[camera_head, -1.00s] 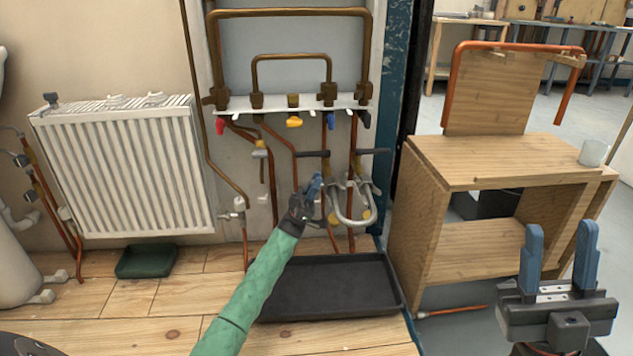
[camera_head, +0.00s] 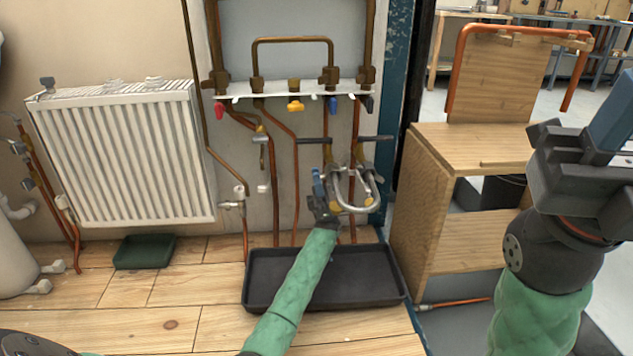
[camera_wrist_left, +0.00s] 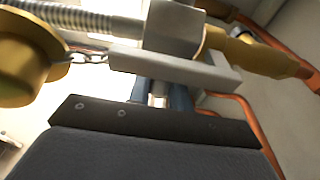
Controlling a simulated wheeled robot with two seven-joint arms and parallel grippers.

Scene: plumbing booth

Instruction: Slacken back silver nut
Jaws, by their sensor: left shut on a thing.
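A silver braided hose loop (camera_head: 352,206) hangs low on the pipes under the manifold. My left gripper (camera_head: 319,182) is at the left end of this loop, with its arm rising from below. In the left wrist view a silver nut (camera_wrist_left: 175,28) sits between the braided hose (camera_wrist_left: 75,18) and a brass fitting (camera_wrist_left: 240,48). My left gripper's blue fingers (camera_wrist_left: 162,96) are closed just below it, partly hidden behind a light grey bar. The exact contact is hidden. My right gripper (camera_head: 600,125) is at the right edge, partly cut off; its finger gap does not show.
A black tray (camera_head: 262,300) lies on the floor under the pipes. A wooden bench (camera_head: 440,150) with an orange copper pipe (camera_head: 520,32) stands at right. A white radiator (camera_head: 120,155) hangs at left. A brass cap (camera_wrist_left: 28,60) on a chain is close to my left gripper.

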